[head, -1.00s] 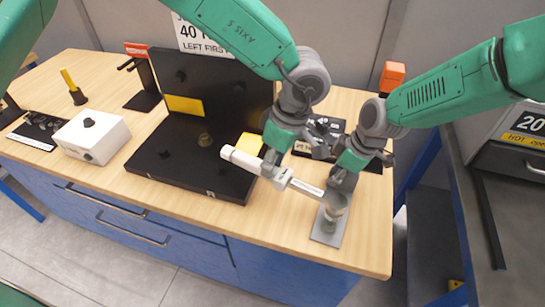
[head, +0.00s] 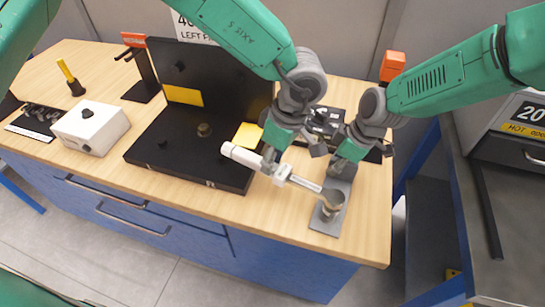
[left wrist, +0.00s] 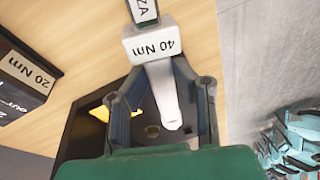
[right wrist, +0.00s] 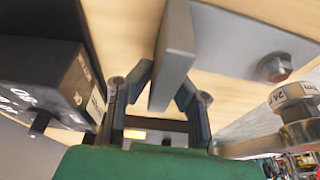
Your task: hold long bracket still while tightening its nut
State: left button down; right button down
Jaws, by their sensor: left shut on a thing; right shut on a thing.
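The long bracket (head: 322,226) is a grey metal piece with a flat base on the bench's right end. My right gripper (right wrist: 168,92) is shut on its upright plate (right wrist: 176,48). The nut (right wrist: 273,67) shows on the base in the right wrist view. My left gripper (head: 271,166) is shut on a torque wrench (head: 240,154) with a white grip; its tag reads 40 Nm (left wrist: 158,47) in the left wrist view. The wrench head (right wrist: 291,97) is close to the nut but looks apart from it in the right wrist view; their height gap is unclear.
A black fixture (head: 185,165) with yellow patches lies left of the wrench. A white box with a black knob (head: 90,127) stands farther left. A dark box (right wrist: 45,80) is close to my right gripper. Bare bench top surrounds the bracket's front end.

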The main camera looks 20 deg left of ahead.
pick_arm(q)
jog(key=shift+d+x, duration=0.15)
jog(key=shift+x, duration=0.6)
jog(key=shift+d+x, duration=0.15)
jog(key=shift+x, duration=0.6)
dwell(1.8)
jog(key=shift+w+d+f+m, duration=0.1)
jog(key=shift+w+d+m, duration=0.15)
jog(key=shift+w+m, duration=0.35)
jog(key=shift+w+d+f+m, duration=0.15)
jog(key=shift+w+m, duration=0.25)
jog(key=shift+w, duration=0.4)
dwell(0.8)
jog(key=shift+w+d+r+m+t, duration=0.1)
jog(key=shift+w+d+m+t, duration=0.1)
jog(key=shift+w+d+m, duration=0.25)
jog(key=shift+w+d+r+m+t, duration=0.1)
jog(key=shift+w+d+m+t, duration=0.15)
jog(key=shift+w+m, duration=0.45)
dwell(1.4)
